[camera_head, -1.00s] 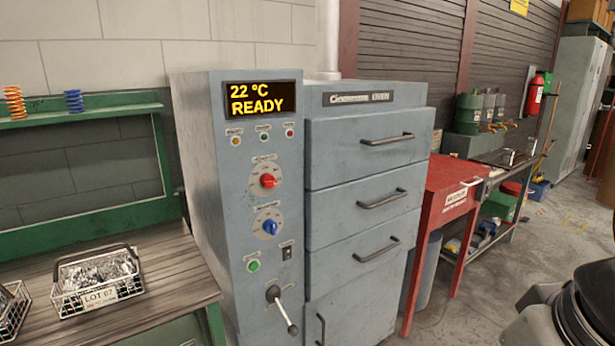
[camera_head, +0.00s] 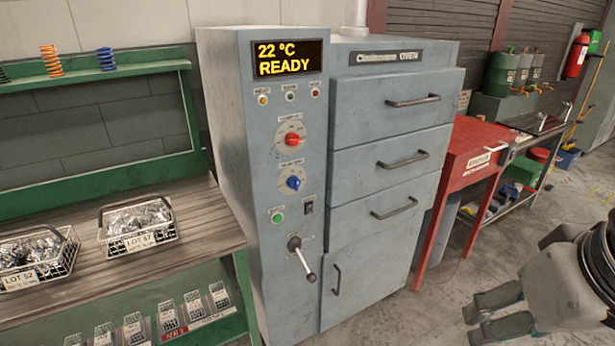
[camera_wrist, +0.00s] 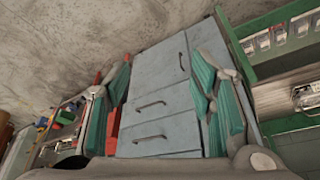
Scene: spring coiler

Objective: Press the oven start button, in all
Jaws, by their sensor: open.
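The grey oven (camera_head: 385,165) stands in the middle of the head view, with three handled drawers and a lower door. Its control column (camera_head: 240,180) is on the left, with a display (camera_head: 287,57) reading "22 °C READY". The green start button (camera_head: 278,218) sits low on the column, left of a black switch (camera_head: 308,208); its label is too small to read. My gripper (camera_head: 488,318) is at the lower right of the head view, open and empty, apart from the oven. In the wrist view my gripper (camera_wrist: 165,95) has its fingers spread, with the oven (camera_wrist: 155,105) beyond them.
A green bench (camera_head: 195,235) with wire baskets (camera_head: 140,228) stands left of the oven. A lever (camera_head: 303,258) sticks out below the start button. Grey floor (camera_head: 440,290) is clear before the oven.

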